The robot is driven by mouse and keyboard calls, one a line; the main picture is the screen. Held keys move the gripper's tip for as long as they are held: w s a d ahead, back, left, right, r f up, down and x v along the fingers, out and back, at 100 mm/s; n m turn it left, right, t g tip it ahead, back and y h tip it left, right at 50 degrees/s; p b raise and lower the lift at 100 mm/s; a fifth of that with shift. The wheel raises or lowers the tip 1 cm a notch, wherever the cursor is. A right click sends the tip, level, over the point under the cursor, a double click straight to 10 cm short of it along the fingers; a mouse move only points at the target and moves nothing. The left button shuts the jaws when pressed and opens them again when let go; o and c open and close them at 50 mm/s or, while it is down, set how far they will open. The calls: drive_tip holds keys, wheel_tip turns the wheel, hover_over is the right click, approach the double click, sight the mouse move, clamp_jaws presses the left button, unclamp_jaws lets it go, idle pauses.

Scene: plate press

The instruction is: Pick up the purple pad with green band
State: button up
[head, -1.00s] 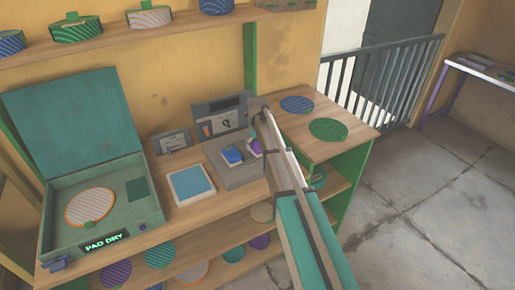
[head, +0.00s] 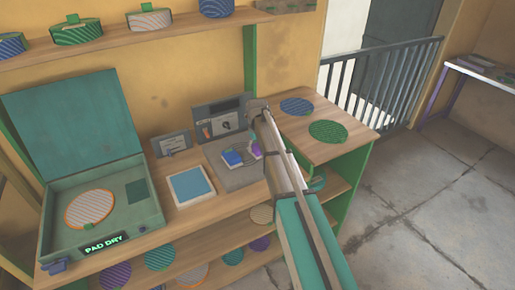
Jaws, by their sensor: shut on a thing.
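A small purple pad (head: 257,148) shows just left of my arm, over the grey mat (head: 236,178) on the wooden counter. It is partly hidden by my arm, and its green band is hard to make out. My gripper (head: 251,153) is mostly hidden by the arm and is shut on the purple pad. I cannot tell whether the pad is clear of the mat. A blue pad (head: 232,158) lies on the mat just left of it, close beside my gripper.
An open teal press (head: 60,238) with a display reading "PAD DRY" holds an orange-striped plate (head: 88,210). A pale tray with blue top (head: 191,186) stands nearby. Striped discs (head: 328,133) lie on the right counter. An upright grey panel (head: 222,120) stands behind the mat.

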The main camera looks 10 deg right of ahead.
drive_tip(key=shift+r, duration=0.1)
drive_tip(key=shift+r+p, duration=0.95)
drive_tip(key=shift+p, duration=0.05)
drive_tip(key=s+r+p, duration=1.1)
drive_tip(key=s, duration=0.3)
drive_tip(key=shift+a, duration=0.4)
drive_tip(key=o, duration=0.5)
drive_tip(key=shift+f, duration=0.1)
drive_tip(key=c, duration=0.4)
drive_tip(key=shift+o, duration=0.2)
drive_tip(key=w+a+f+b, duration=0.1)
drive_tip(key=a+f+b, duration=0.1)
drive_tip(key=a, duration=0.7)
drive_tip(key=a+f+b, duration=0.3)
drive_tip(key=a, duration=0.6)
drive_tip(key=w+a+f+b, duration=0.1)
drive_tip(key=a+f+b, duration=0.1)
drive_tip(key=a, duration=0.7)
drive_tip(key=shift+w+a+f, duration=0.15)
drive_tip(key=shift+w+a, duration=0.05)
drive_tip(key=shift+w, duration=0.15)
